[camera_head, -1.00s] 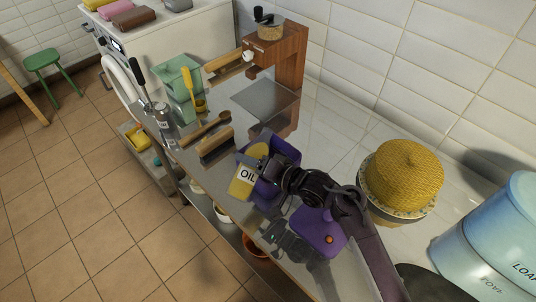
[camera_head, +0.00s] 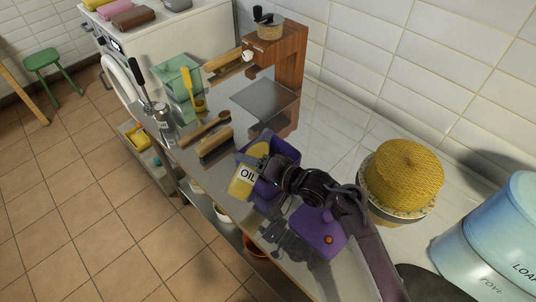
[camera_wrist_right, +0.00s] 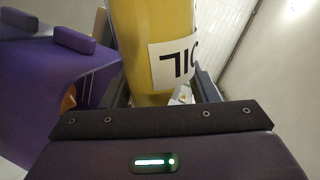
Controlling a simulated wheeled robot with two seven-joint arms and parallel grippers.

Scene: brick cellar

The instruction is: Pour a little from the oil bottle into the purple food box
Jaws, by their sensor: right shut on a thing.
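The yellow oil bottle (camera_head: 242,187) with a white OIL label is held in my right gripper (camera_head: 262,171), tilted beside and partly over the purple food box (camera_head: 287,150). The box stands open on the steel counter, partly hidden by the bottle and gripper. In the right wrist view the bottle (camera_wrist_right: 150,25) sits between the two fingers, its label upside down; a purple surface (camera_wrist_right: 50,90) shows at left. The bottle's mouth and any oil flow cannot be made out. My left gripper is not in view.
A purple lid (camera_head: 316,228) with an orange knob lies on the counter near my right arm. A wooden brush (camera_head: 215,148) and spoon (camera_head: 205,130) lie beyond the box. A yellow woven dome (camera_head: 404,172) and blue bin (camera_head: 500,235) stand right.

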